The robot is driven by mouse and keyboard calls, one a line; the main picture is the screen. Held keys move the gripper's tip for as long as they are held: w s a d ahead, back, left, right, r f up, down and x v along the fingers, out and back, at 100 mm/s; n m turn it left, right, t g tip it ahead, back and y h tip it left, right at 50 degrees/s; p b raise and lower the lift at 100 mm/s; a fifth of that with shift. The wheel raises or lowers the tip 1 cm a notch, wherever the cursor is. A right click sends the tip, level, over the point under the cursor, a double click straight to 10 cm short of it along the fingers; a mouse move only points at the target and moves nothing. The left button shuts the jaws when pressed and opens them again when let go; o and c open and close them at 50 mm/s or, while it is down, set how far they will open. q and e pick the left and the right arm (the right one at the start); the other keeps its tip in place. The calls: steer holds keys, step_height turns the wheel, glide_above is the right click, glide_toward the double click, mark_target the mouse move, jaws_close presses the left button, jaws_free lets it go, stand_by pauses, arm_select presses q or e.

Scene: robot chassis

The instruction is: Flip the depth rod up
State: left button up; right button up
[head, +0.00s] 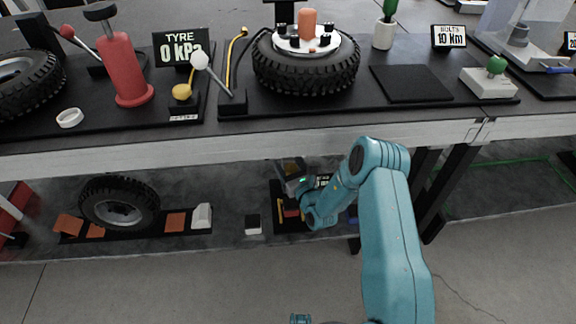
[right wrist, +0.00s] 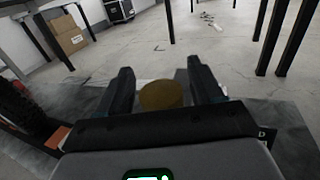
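No part that I can clearly make out as the depth rod shows in either view. My right gripper (head: 288,168) reaches under the bench, above the dark tray (head: 318,222) on the lower shelf. A small yellow-brown round thing (right wrist: 162,96) lies between the fingers of my right gripper (right wrist: 163,88) in the right wrist view. The fingers stand apart on either side of it. I cannot tell whether they touch it. In the head view a small yellowish patch shows at the gripper.
A tyre (head: 88,203) and a small black-and-white block (head: 253,224) are on the lower shelf to the left. Dark legs (head: 440,190) stand at right. The bench top holds a mounted tyre (head: 275,70) and a red cylinder (head: 122,70).

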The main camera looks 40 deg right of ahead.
steer(key=shift+f, duration=0.2)
steer(key=shift+s+a, duration=0.1)
steer(key=shift+s, duration=0.2)
steer(key=p+v, duration=0.3)
steer(key=v, duration=1.2)
steer(key=shift+s+p, duration=0.3)
steer(key=shift+s, duration=0.05)
steer(key=shift+a, duration=0.2)
